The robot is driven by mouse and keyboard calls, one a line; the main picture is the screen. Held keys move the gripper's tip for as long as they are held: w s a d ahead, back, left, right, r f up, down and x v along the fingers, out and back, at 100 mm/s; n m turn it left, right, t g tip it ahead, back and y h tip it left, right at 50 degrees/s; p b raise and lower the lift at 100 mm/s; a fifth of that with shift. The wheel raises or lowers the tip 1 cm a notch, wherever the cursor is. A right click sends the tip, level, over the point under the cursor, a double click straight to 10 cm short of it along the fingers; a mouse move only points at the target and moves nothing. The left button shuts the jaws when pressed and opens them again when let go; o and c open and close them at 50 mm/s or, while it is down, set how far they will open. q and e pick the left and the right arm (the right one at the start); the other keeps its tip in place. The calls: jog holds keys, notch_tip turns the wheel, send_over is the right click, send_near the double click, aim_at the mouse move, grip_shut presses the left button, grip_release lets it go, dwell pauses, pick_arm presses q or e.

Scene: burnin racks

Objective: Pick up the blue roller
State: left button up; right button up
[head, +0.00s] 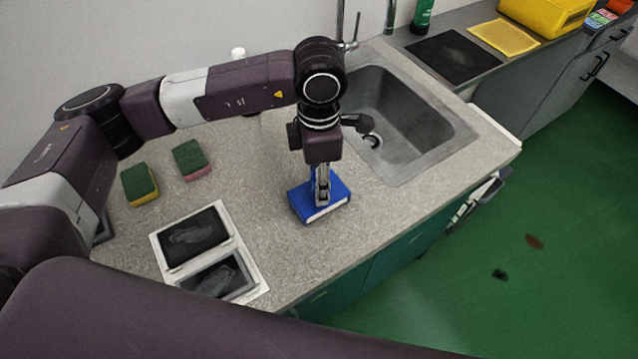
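A blue block-shaped thing (335,188) with a pale strip along its front lower side lies on the speckled counter. It is the only blue item by the sink, and I take it for the blue roller; its round shape, if any, does not show. A narrow blue part rises from it behind the fingers. My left gripper (322,196) points straight down over it, fingertips at its top. The fingers look close together and are seen nearly edge-on, so whether they grip the blue part cannot be told. My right gripper is not in view.
A sink (405,135) lies right of the gripper. Two green-topped sponges, one yellow (141,186) and one pink (192,160), lie at left. A white tray (236,252) with dark panels lies near the front edge. A black mat (453,57) lies beyond the sink.

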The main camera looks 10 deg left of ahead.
pick_arm(q)
jog(key=shift+s+f, duration=0.1)
jog(key=shift+c, duration=0.3)
grip_shut()
jog(key=shift+r, duration=0.65)
notch_tip(320, 180, up, 19)
jog(key=b, duration=0.3)
jog(key=shift+b, duration=0.3)
jog(key=shift+f, duration=0.1)
